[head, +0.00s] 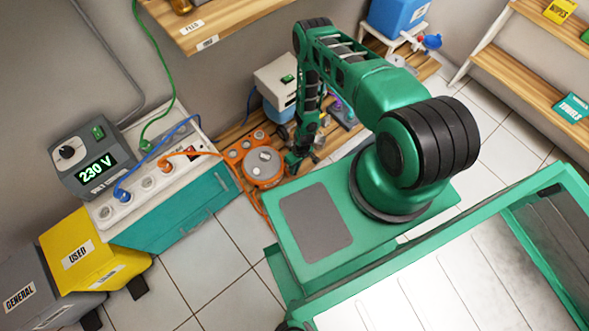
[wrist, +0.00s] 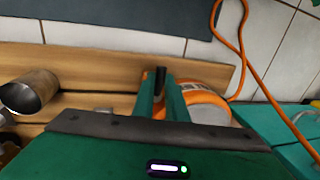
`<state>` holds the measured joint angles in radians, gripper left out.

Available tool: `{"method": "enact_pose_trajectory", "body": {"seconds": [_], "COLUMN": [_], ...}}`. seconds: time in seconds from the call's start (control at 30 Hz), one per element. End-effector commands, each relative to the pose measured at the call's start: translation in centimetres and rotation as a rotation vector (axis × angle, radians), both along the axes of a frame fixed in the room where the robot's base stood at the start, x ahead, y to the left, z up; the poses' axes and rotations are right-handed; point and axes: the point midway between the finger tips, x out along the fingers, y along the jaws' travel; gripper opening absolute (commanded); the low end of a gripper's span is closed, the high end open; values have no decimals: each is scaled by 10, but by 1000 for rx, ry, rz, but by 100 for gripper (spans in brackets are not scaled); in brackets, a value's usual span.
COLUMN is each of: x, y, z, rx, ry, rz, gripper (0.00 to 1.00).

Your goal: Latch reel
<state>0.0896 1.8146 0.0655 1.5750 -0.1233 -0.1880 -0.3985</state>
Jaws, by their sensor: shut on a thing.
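The reel (head: 263,164) is an orange round drum with a grey centre, lying on the wooden bench in the head view. An orange cable runs from it. In the wrist view the reel (wrist: 206,108) is partly hidden behind my gripper's right finger and housing. My gripper (head: 294,163) is low at the right side of the reel in the head view. In the wrist view my gripper (wrist: 159,88) has its green fingers close around a small black upright part (wrist: 160,77) beside the reel. Whether this part is the latch is unclear.
A metal cup (wrist: 29,91) lies left of the fingers in the wrist view. A teal cabinet (head: 180,210) with sockets and a 230 V unit (head: 87,160) stands left of the bench. Orange cable (wrist: 245,50) loops by the wall. Tiled floor (head: 205,270) is clear in front.

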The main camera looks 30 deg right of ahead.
Motion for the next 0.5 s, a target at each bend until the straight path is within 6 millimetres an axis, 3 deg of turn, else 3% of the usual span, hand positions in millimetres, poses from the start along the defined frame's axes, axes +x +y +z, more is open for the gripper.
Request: {"method": "enact_pose_trajectory", "body": {"seconds": [0.27, 0.5], "x": [2, 7], "y": [-5, -10], "z": [0, 0], "rx": [-3, -3], "ry": [-1, -1], "rz": [96, 287], "gripper": [0, 0]}}
